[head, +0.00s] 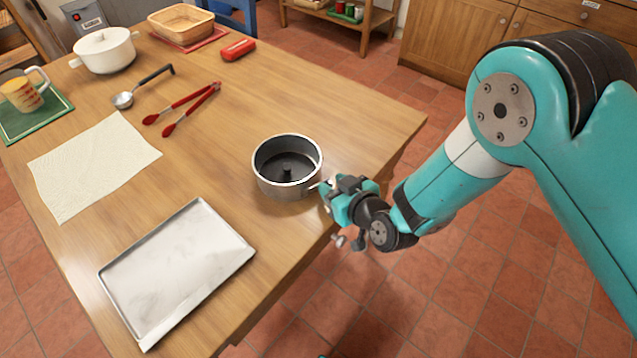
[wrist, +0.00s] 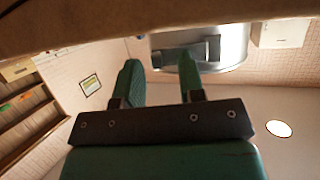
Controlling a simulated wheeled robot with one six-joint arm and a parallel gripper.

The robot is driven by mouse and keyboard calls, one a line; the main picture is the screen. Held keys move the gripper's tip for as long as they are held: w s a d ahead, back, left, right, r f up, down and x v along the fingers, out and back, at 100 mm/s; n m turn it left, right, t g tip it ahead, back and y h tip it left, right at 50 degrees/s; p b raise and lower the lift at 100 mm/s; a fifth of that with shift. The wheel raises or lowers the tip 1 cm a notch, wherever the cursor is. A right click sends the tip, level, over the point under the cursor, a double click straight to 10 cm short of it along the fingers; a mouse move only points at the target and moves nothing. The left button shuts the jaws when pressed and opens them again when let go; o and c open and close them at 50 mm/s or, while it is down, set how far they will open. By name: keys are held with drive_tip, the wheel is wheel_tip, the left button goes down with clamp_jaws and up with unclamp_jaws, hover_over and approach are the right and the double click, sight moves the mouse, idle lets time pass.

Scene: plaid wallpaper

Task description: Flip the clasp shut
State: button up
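A round, dark-lined metal pan (head: 287,184) stands on the table. Its silver outer wall (wrist: 228,52) also shows at the top of the wrist view. A grey clasp plate (wrist: 205,48) sits on that wall, partly covered by one of my fingers. My gripper (head: 328,190) is close beside the pan's right side, near the table edge. The clasp's lever position is not clear.
A metal tray (head: 178,268) lies at the table's front, with a cream cloth (head: 92,165) behind it. Red tongs (head: 185,108), a ladle (head: 140,88), a red case (head: 238,50) and a white pot (head: 104,52) lie farther off. Bare table surrounds the pan.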

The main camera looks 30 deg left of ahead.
drive_tip(key=shift+w, duration=0.15)
clamp_jaws()
drive_tip(key=f+b, duration=0.1)
drive_tip(key=b, duration=0.2)
drive_tip(key=shift+w+n+g+b, duration=0.3)
drive_tip(key=shift+w+n+b, duration=0.05)
drive_tip(key=shift+n+b, duration=0.05)
drive_tip(key=b, duration=0.1)
drive_tip(key=n+g+b, duration=0.1)
drive_tip(key=shift+w+a+r+y+b, duration=0.1)
drive_tip(key=shift+a+y+b, duration=0.15)
drive_tip(key=shift+y+b, duration=0.15)
drive_tip(key=shift+a+r+n+g+b, duration=0.1)
drive_tip(key=shift+r+n+g+b, duration=0.2)
drive_tip(key=shift+n+b, duration=0.15)
unclamp_jaws()
drive_tip(key=shift+r, duration=0.1)
